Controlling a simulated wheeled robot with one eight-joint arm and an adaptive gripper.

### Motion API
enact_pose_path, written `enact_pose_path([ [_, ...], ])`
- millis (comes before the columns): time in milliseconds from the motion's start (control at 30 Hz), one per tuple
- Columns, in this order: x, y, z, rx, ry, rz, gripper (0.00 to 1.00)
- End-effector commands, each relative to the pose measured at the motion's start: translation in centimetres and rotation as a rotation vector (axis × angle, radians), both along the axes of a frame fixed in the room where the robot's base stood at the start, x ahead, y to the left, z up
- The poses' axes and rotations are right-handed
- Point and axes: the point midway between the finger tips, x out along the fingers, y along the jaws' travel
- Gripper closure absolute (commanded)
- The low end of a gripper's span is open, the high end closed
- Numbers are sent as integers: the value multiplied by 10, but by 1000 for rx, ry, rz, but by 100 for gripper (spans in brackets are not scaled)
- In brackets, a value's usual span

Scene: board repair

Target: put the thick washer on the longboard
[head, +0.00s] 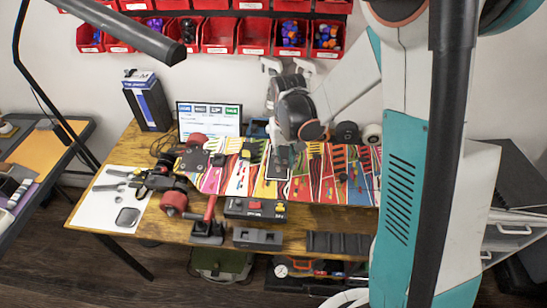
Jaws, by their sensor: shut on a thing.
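The longboard (356,172), with a multicoloured striped deck, lies across the wooden workbench. My gripper (280,172) points down over the middle of the deck. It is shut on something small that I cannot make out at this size. I cannot tell whether the held thing touches the deck. I cannot pick out the thick washer anywhere; my arm and gripper hide part of the board.
A red-wheeled truck assembly (175,200) and a black vise-like stand (208,230) are at the left front. A black tray (255,208) and a grey block (257,238) lie before the board. A monitor (209,119) and red bins (254,36) are behind.

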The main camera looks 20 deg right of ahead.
Motion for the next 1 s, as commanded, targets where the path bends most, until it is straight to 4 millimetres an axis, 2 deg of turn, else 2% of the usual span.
enact_pose_path([
  [200,-7,0,10,0,0,-232,90],
  [367,-8,0,8,0,0,-289,90],
  [567,-8,0,-1,0,0,-288,90],
  [1000,-8,0,-38,0,0,-287,90],
])
